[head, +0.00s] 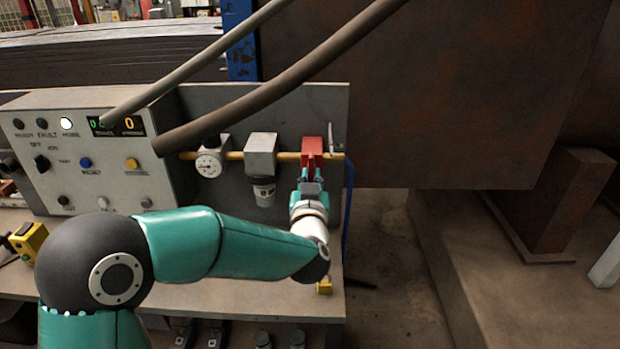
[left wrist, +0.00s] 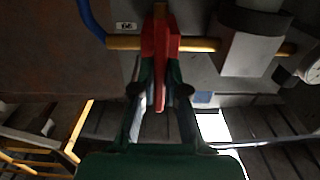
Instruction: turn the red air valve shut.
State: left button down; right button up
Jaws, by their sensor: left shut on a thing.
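The red air valve (head: 312,146) sits at the right end of a yellow pipe on the grey panel. It also shows at the top of the left wrist view (left wrist: 155,38). Its red handle (left wrist: 159,92) stands out across the line of the pipe, toward my gripper. My left gripper (head: 307,178) is shut on the handle, with its green fingers on both sides of it in the left wrist view (left wrist: 160,85). The fingers hide part of the handle in the head view. My right gripper is not in view.
A regulator (head: 261,155) and a round gauge (head: 209,162) sit on the pipe left of the valve. A control box (head: 90,150) stands farther left. A blue hose (head: 348,215) hangs right of the valve. Two thick hoses (head: 280,88) cross above. A yellow item (head: 324,286) lies on the bench.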

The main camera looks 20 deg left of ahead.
pick_arm(q)
jog(key=shift+f, duration=0.4)
jog(key=c, duration=1.3)
grip_release()
jog(key=shift+o, duration=0.5)
jog(key=shift+r, duration=0.25)
jog(key=shift+s, duration=0.15)
jog(key=v, duration=1.1)
jog(key=shift+s, duration=0.35)
jog(key=shift+d, duration=0.15)
